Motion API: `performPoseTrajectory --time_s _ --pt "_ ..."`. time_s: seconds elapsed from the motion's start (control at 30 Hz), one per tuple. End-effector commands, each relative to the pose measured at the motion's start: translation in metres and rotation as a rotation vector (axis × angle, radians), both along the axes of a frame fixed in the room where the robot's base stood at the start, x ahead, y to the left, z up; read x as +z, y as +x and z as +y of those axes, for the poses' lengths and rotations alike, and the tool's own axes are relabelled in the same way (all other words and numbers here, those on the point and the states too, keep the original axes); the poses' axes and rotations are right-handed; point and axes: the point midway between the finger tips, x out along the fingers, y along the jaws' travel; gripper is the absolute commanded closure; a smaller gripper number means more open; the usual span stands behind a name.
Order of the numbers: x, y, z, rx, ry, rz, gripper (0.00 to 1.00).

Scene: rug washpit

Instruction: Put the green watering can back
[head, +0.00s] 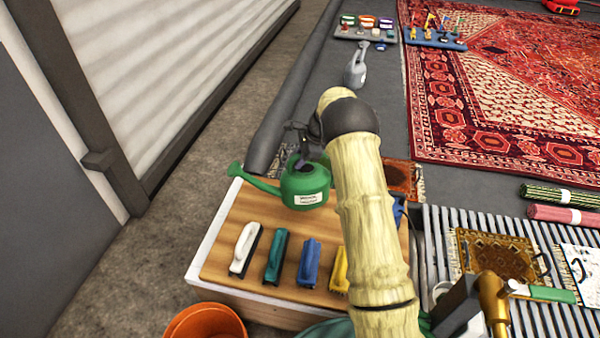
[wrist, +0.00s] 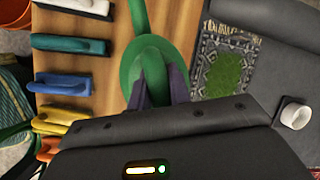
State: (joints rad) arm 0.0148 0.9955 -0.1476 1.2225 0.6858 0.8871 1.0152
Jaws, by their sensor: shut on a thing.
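The green watering can (head: 305,192) is at the far end of the wooden-topped bench (head: 228,250), with its spout pointing left and a white label on its near side. My gripper (head: 304,158) is above it, and my arm hides part of the area to its right. In the wrist view my gripper (wrist: 158,88) has its two dark fingers closed on the handle of the can (wrist: 130,66). I cannot tell whether the can's base touches the bench or hangs just above it.
A white brush (head: 244,248), a teal brush (head: 276,256), a blue brush (head: 309,263) and a yellow brush (head: 340,270) stand in a row on the bench. An orange bucket (head: 205,322) stands in front.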

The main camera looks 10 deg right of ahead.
Motion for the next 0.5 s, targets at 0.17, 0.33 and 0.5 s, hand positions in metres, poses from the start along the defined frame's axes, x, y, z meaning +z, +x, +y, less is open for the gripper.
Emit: performPoseTrajectory --time_s 0.17,0.33,0.5 --pt "-0.001 0.001 0.0 0.0 0.0 -0.003 1.0" --pt "-0.024 0.0 0.0 0.0 0.0 -0.002 1.0" --pt "-0.046 0.001 0.0 -0.001 0.001 -0.002 1.0"
